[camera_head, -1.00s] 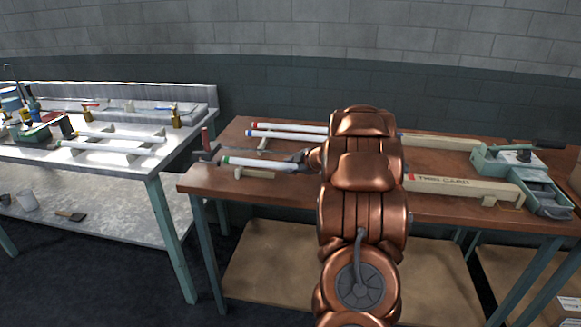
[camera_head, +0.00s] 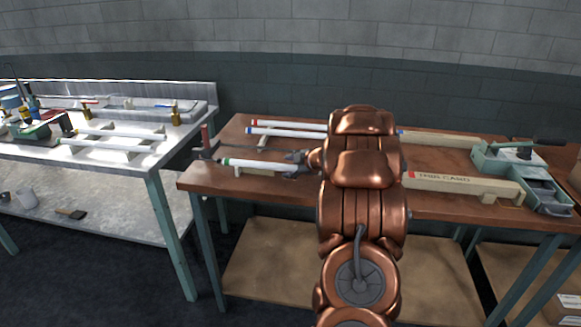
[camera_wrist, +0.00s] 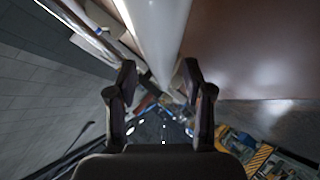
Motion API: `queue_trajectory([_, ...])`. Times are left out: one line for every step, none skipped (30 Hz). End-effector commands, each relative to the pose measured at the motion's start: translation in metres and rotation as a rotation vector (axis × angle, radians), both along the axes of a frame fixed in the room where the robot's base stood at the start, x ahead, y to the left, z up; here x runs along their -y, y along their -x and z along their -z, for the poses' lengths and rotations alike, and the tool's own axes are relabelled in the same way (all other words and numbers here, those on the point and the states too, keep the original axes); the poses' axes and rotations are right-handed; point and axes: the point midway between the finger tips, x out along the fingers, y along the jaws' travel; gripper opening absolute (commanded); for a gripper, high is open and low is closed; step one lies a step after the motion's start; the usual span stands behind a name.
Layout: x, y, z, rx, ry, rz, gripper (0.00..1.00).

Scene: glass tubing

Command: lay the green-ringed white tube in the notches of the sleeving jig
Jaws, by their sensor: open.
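The green-ringed white tube (camera_head: 255,164) lies lengthwise at the front left of the brown bench, its green ring near the left end. A cream support (camera_head: 237,171) shows under it; whether the tube is seated in notches cannot be told. A long cream bar (camera_head: 470,184) with lettering continues to the right of my arm; whether they are one jig is hidden. My gripper (camera_head: 297,161) is at the tube's right visible part. In the wrist view, my gripper (camera_wrist: 158,78) is open, its fingers on either side of the white tube (camera_wrist: 156,40), apparently not clamping it.
Behind lie a red-ended tube (camera_head: 290,125) and a blue-ended tube (camera_head: 285,133). A green device (camera_head: 518,158) with a lever and drawer stands at the right. A grey table (camera_head: 90,155) with more tubes is at the left. My arm hides the bench's middle.

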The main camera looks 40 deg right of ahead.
Motion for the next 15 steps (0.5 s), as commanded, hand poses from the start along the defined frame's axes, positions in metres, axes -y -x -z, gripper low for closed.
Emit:
queue_trajectory([0.0,0.0,0.0,0.0,0.0,0.0,0.51])
queue_trajectory([0.0,0.0,0.0,0.0,0.0,0.0,0.51])
queue_trajectory([0.0,0.0,-0.002,0.0,0.001,-0.001,0.51])
queue_trajectory([0.0,0.0,-0.003,0.0,0.001,-0.001,0.51])
queue_trajectory([0.0,0.0,-0.005,0.0,0.001,-0.001,0.51])
queue_trajectory([0.0,0.0,-0.009,0.001,0.002,-0.001,0.51])
queue_trajectory([0.0,0.0,-0.013,0.002,0.002,-0.001,0.51])
queue_trajectory([0.0,0.001,-0.015,0.002,0.002,0.0,0.51])
queue_trajectory([0.001,0.006,-0.016,0.001,0.002,0.001,0.51])
queue_trajectory([0.001,0.01,-0.018,0.001,0.001,0.002,0.51])
queue_trajectory([0.0,0.013,-0.02,0.002,0.001,0.001,0.51])
queue_trajectory([0.0,0.019,-0.023,0.002,0.0,0.002,0.51])
queue_trajectory([0.0,0.023,-0.025,0.0,0.0,0.002,0.51])
queue_trajectory([0.0,0.027,-0.028,0.0,0.001,0.001,0.51])
queue_trajectory([0.0,0.033,-0.032,0.0,0.002,0.003,0.51])
